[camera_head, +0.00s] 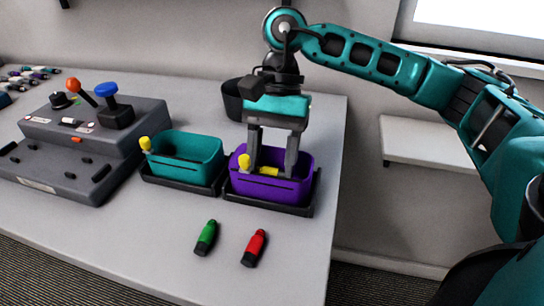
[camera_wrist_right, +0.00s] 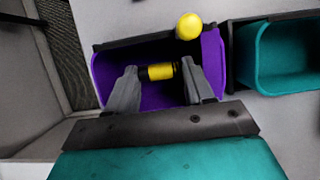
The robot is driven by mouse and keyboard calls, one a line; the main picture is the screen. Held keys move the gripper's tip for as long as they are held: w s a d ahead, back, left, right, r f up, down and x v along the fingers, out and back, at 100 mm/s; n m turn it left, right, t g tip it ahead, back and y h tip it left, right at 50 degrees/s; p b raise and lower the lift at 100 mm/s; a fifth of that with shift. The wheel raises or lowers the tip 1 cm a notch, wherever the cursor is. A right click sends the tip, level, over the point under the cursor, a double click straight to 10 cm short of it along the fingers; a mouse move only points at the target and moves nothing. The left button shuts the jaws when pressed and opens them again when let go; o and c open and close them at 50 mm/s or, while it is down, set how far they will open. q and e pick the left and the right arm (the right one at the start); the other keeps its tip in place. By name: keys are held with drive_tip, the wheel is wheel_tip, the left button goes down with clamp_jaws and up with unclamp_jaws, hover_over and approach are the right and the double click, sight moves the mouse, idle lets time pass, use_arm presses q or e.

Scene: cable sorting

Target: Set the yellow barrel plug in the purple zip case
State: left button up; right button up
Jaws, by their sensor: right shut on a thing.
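The purple zip case (camera_head: 268,189) stands in a black tray near the right side of the table. A yellow pull tab (camera_head: 244,161) sits at its left front corner and also shows in the right wrist view (camera_wrist_right: 189,26). My right gripper (camera_head: 272,170) reaches down into the open top of the case. It is shut on the yellow barrel plug (camera_head: 267,171), which lies crosswise between the fingertips. In the right wrist view the plug (camera_wrist_right: 160,71) shows a yellow body and black ends, inside the outline of the case. I cannot tell whether it touches the case floor. My left gripper is out of view.
A teal case (camera_head: 184,157) in its own black tray stands just left of the purple one. A green plug (camera_head: 206,238) and a red plug (camera_head: 254,248) lie in front. A grey control box (camera_head: 90,140) with levers is at left. A dark cup (camera_head: 232,99) stands behind.

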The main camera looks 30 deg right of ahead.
drive_tip(key=shift+f, duration=0.15)
drive_tip(key=o, duration=1)
drive_tip(key=shift+r+p, duration=0.5)
drive_tip(key=shift+r, duration=0.05)
drive_tip(key=p+v, duration=0.2)
drive_tip(key=v, duration=1)
drive_tip(key=shift+r+p, duration=0.1)
drive_tip(key=shift+p, duration=0.2)
